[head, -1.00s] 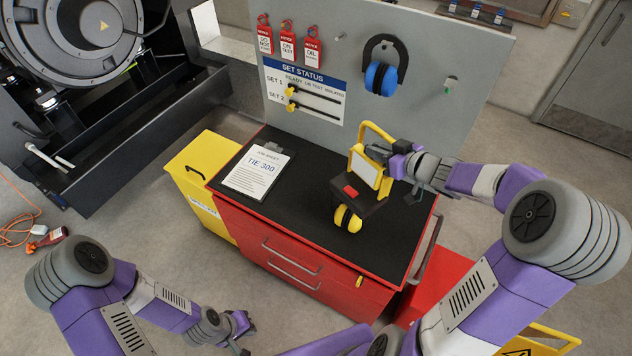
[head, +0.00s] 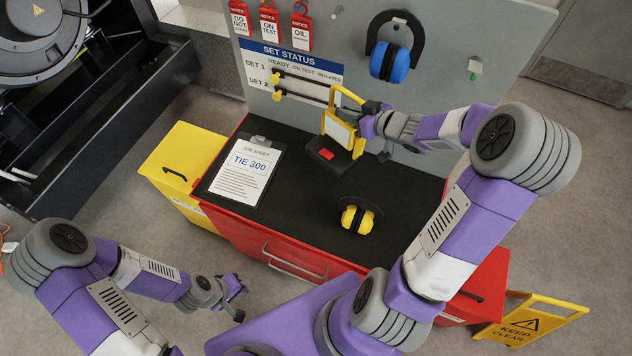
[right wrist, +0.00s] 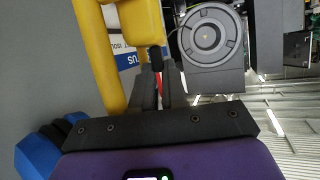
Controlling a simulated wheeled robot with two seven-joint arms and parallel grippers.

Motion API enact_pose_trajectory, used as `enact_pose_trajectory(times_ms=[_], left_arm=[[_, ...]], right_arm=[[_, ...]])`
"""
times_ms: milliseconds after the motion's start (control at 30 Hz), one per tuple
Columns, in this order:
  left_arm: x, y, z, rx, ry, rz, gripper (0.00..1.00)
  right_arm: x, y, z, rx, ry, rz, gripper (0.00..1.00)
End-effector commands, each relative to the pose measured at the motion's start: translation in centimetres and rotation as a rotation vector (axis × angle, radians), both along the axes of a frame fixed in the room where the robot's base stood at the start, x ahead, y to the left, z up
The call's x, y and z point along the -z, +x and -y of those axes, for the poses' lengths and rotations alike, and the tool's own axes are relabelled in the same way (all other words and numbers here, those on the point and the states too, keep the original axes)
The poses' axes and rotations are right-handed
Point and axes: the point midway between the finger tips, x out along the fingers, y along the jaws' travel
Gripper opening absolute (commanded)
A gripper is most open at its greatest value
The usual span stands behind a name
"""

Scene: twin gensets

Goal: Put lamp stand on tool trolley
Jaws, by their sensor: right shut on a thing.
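The lamp stand (head: 328,156) has a yellow tube frame, a pale lamp panel and a dark base with a red part. My right gripper (head: 371,127) is shut on its yellow frame from the right. Yellow tubing (right wrist: 145,35) shows at the fingers in the right wrist view. The lamp stand is upright over the back of the tool trolley (head: 300,208), which is red with a black top. I cannot tell whether its base touches the top. My left gripper (head: 240,300) is open and empty, in front of the trolley.
A job sheet clipboard (head: 245,172) lies left on the trolley top; yellow ear defenders (head: 357,219) lie near its front. The grey board (head: 455,60) with blue ear defenders (head: 389,63) stands behind. A yellow bin (head: 180,165) adjoins the left. A caution sign (head: 530,320) stands lower right.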

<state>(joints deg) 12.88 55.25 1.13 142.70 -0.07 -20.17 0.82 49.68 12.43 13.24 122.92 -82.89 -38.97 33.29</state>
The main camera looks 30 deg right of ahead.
Motion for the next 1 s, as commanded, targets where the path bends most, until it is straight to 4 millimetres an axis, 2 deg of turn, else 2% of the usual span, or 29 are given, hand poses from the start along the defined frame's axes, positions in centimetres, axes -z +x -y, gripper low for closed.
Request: enact_pose_trajectory(times_ms=[100,400,567,800,1000], left_arm=[[1.3,0.0,0.0,0.0,0.0,-0.001,0.0],[3.2,0.0,0.0,0.0,0.0,-0.001,0.0],[3.6,0.0,0.0,0.0,0.0,0.0,0.0],[4.2,0.0,0.0,0.0,0.0,0.0,0.0],[4.3,0.0,0.0,0.0,0.0,0.0,0.0]], right_arm=[[2.3,0.1,-0.1,-0.001,0.004,0.007,0.0],[6.6,0.0,-0.1,0.001,0.002,0.009,0.0],[7.8,0.0,-0.1,0.003,0.002,0.009,0.0],[11.6,0.0,-0.1,0.003,0.003,0.006,0.0],[13.5,0.0,-0.1,0.003,0.001,0.01,0.0]])
